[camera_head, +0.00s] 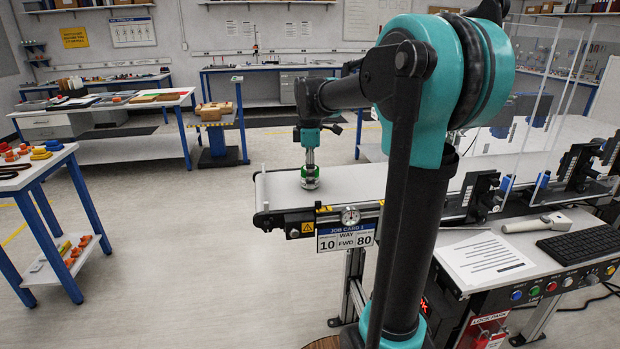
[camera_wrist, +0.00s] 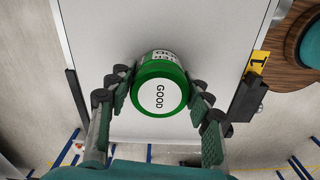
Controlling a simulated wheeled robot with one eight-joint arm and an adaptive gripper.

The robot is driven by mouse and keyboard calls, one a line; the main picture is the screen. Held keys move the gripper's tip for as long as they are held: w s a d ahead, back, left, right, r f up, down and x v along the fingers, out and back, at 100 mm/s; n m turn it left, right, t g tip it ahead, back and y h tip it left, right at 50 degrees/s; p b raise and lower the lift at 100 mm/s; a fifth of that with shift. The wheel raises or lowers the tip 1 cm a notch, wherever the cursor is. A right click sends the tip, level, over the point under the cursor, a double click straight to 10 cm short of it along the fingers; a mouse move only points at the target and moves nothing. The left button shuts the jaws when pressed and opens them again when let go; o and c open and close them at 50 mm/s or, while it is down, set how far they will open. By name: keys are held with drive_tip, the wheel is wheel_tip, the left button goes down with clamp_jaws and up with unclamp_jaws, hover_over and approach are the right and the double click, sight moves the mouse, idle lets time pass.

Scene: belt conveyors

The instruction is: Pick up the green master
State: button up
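The green master is a short green cylinder (camera_wrist: 160,95) with a white end face marked GOOD and a white label on its side. It stands on the pale conveyor belt (camera_wrist: 105,35) near the belt's left end, and it also shows in the head view (camera_head: 310,178). My gripper (camera_wrist: 160,85) points down at it, one finger on each side. The fingers are very close to the green sides; whether they press on them cannot be told. In the head view my gripper (camera_head: 310,165) is right above and around the cylinder, with its fingertips hard to make out.
A job card sign (camera_head: 348,236) and a round gauge (camera_head: 350,215) are on the belt's front edge. Clear upright panels (camera_head: 525,80) and black devices (camera_head: 482,192) stand farther right. The belt around the cylinder is clear. A scanner (camera_head: 535,223) and keyboard (camera_head: 580,245) lie at front right.

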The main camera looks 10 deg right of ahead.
drive_tip(key=c, duration=1)
drive_tip(key=shift+r, duration=0.1)
wheel_tip(320, 180, up, 20)
drive_tip(key=shift+f, duration=0.1)
